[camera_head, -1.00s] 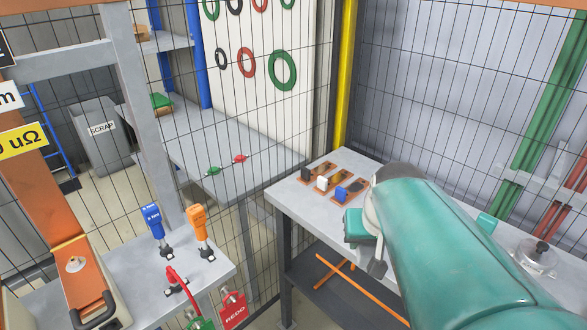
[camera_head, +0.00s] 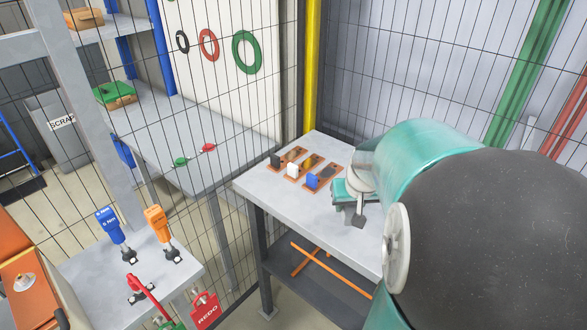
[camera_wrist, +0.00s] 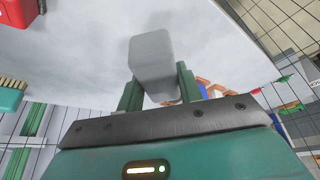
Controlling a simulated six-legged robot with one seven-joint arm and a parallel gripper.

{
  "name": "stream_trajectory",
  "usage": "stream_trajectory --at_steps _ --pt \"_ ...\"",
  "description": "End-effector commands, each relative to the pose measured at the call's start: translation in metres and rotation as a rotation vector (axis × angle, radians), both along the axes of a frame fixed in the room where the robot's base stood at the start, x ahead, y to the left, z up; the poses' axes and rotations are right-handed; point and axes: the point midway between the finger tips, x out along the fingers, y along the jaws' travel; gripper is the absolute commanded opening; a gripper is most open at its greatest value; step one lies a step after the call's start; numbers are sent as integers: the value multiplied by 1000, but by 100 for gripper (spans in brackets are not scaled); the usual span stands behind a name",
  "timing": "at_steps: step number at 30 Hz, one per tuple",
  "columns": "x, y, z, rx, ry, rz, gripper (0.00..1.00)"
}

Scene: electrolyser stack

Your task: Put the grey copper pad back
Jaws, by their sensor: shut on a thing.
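My gripper (camera_wrist: 158,90) has its two green fingers around a smooth light-grey block, the grey pad (camera_wrist: 151,52), in the wrist view. The pad sticks out past the fingertips, over a pale grey surface. In the head view my gripper (camera_head: 352,192) is above the right part of the grey table (camera_head: 262,186), and a small grey piece shows below it. To its left, three orange-brown boards lie in a row, bearing a black block (camera_head: 275,160), a white block (camera_head: 292,170) and a blue block (camera_head: 312,181). My arm hides the table's right side.
A wire fence stands behind and left of the table, with a yellow post (camera_head: 312,70) at the corner. In the wrist view, a teal brush (camera_wrist: 10,97) and a red object (camera_wrist: 20,10) are at the left. Blue (camera_head: 110,224) and orange (camera_head: 155,221) tools stand at lower left.

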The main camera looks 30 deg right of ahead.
Motion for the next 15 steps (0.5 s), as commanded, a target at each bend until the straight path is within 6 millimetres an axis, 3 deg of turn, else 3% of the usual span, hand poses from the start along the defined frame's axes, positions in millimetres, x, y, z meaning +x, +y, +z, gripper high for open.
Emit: stream_trajectory --at_steps 8,15 --pt "12 -15 -20 1 0 -3 11" --pt "13 -15 -49 1 0 -2 11"
